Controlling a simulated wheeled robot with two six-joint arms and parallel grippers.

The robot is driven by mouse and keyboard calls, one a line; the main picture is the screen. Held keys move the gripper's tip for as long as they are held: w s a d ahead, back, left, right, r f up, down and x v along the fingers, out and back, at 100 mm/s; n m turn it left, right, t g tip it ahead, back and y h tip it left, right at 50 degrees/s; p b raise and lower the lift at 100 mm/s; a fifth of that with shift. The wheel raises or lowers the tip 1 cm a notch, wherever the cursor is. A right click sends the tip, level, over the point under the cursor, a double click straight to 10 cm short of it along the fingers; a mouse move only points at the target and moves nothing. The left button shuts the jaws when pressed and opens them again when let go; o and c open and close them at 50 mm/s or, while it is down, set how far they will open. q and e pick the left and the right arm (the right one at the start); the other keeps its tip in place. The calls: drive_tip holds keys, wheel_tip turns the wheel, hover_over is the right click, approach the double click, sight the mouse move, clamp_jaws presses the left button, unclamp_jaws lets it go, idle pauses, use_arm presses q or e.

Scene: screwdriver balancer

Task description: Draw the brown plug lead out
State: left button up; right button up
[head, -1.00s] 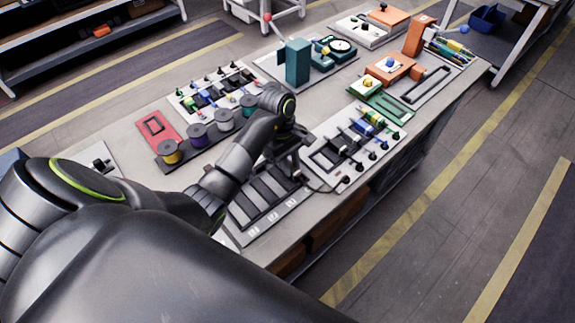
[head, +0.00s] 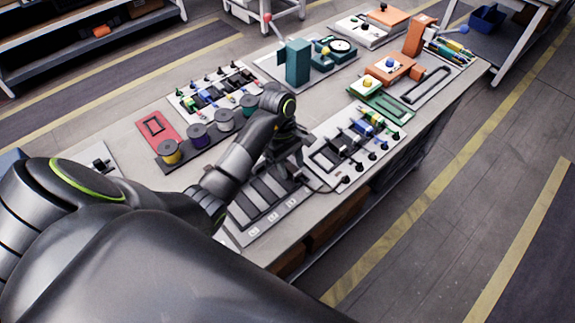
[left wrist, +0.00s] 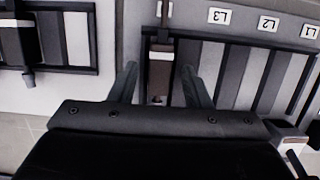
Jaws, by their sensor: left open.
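My left gripper (left wrist: 160,88) is open in the left wrist view, with one finger on each side of a brown plug lead (left wrist: 160,75). The lead is dark brown with a pale band and stands in a dark slotted rack (left wrist: 236,42). I see gaps between the lead and both fingers. In the head view my left gripper (head: 294,158) is low over the right end of the striped rack (head: 262,197), and the arm hides the brown lead there. My right gripper is not in view.
Labels L3 (left wrist: 220,16), L2 and L1 line the rack's edge. A second rack (left wrist: 68,38) is at left in the wrist view. In the head view, spools (head: 197,135) stand left of my arm and a board with several plugs (head: 357,143) lies right of it.

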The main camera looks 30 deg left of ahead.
use_arm(q)
drive_tip(key=shift+s+d+r+p+v, duration=0.1)
drive_tip(key=shift+d+p+v, duration=0.15)
drive_tip(key=shift+p+v, duration=0.65)
drive_tip(key=shift+s+d+r+p+v, duration=0.1)
drive_tip(key=shift+d+p+v, duration=0.15)
drive_tip(key=shift+v, duration=1.1)
drive_tip(key=shift+s+d+p+v, duration=0.1)
drive_tip(key=shift+d+p+v, duration=0.15)
drive_tip(key=shift+p+v, duration=0.65)
drive_tip(key=shift+r+b, duration=0.2)
drive_tip(key=shift+b, duration=0.15)
drive_tip(key=shift+a, duration=0.1)
